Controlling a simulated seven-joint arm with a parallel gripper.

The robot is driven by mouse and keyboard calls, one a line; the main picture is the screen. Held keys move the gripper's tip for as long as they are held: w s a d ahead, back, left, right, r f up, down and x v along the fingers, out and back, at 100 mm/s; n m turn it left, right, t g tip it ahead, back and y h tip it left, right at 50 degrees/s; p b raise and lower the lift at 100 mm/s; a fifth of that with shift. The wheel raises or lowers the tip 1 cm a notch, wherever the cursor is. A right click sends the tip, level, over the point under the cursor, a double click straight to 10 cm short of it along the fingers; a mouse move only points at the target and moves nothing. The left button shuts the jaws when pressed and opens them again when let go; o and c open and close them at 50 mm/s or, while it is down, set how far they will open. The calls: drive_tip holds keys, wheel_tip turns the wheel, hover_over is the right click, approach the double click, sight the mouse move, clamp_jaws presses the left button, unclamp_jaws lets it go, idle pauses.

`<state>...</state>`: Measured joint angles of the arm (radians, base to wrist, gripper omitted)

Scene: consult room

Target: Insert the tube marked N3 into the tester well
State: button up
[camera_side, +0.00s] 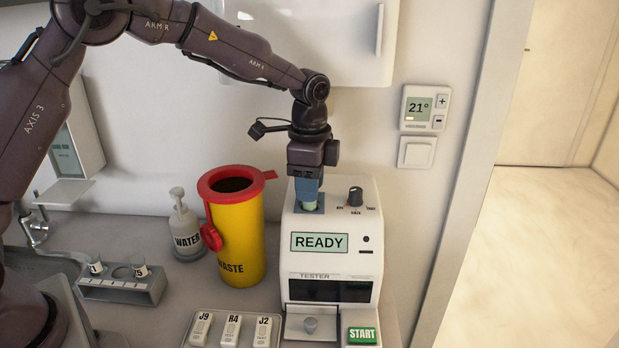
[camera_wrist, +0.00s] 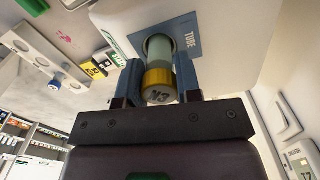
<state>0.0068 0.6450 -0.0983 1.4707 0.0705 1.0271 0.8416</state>
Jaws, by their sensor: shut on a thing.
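The tube marked N3 (camera_wrist: 158,78) has a grey marked end, a yellow band and a pale green body. My gripper (camera_wrist: 158,84) is shut on it, with one blue finger on each side. The tube's far end is at the round tester well (camera_wrist: 149,41) in the blue plate marked TUBE; how deep it sits is hard to tell. In the side view my gripper (camera_side: 306,188) points down over the top left of the white tester (camera_side: 290,250). A bit of the green tube (camera_side: 309,206) shows below the fingers. The tester's screen (camera_side: 319,242) reads READY.
A knob (camera_side: 355,195) stands on the tester's top, right of my gripper. A yellow waste bin (camera_side: 236,240) and a water bottle (camera_side: 184,225) stand to the left. A grey tube rack (camera_side: 122,285) and a tray with J9, R4 and J2 packets (camera_side: 233,328) are nearer.

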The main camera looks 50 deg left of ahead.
drive_tip(key=shift+f, duration=0.6)
drive_tip(key=o, duration=1)
drive_tip(key=shift+r, duration=0.1)
wheel_tip(320, 180, up, 13)
